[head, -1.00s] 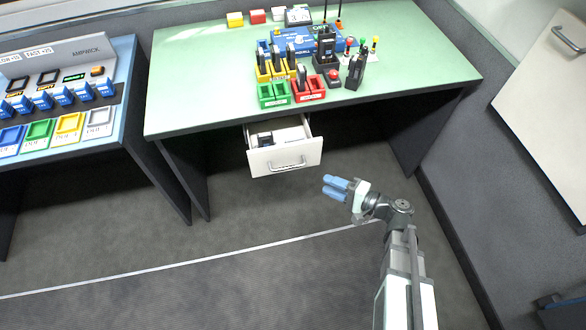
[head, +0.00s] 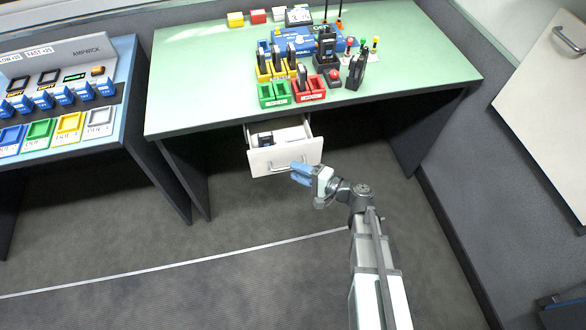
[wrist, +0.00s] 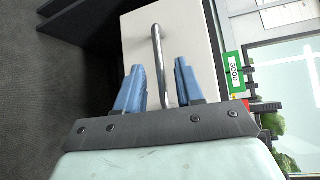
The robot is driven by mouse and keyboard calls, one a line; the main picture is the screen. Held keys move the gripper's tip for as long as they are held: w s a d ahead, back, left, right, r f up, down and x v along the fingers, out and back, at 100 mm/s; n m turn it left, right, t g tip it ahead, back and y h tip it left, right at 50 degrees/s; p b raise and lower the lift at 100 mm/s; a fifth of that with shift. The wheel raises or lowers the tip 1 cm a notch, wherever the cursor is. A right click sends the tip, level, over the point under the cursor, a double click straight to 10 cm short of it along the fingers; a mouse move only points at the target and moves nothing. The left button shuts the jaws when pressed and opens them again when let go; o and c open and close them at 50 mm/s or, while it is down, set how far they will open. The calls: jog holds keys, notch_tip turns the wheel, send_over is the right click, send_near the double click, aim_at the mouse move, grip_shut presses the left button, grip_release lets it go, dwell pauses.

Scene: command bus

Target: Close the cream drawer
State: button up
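The cream drawer (head: 262,164) hangs open under the green-topped desk, with small dark and white items inside. Its metal handle (head: 290,168) is on the front face. My gripper (head: 296,173) is just in front of the right part of the drawer front, close to the handle. In the wrist view the drawer front (wrist: 195,40) fills the middle, and the handle bar (wrist: 162,65) runs between my two blue fingers (wrist: 156,88). The fingers stand apart with gaps to the bar. I cannot tell whether they touch the drawer front.
The green desk (head: 205,75) carries yellow, red and green holders (head: 290,92), radios and a blue box. A blue console desk (head: 125,105) stands at left. A cream panel with a handle (head: 545,110) is at right. The floor before the drawer is clear.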

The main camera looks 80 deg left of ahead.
jog(key=shift+x, duration=1.2)
jog(key=shift+c, duration=0.5)
grip_shut()
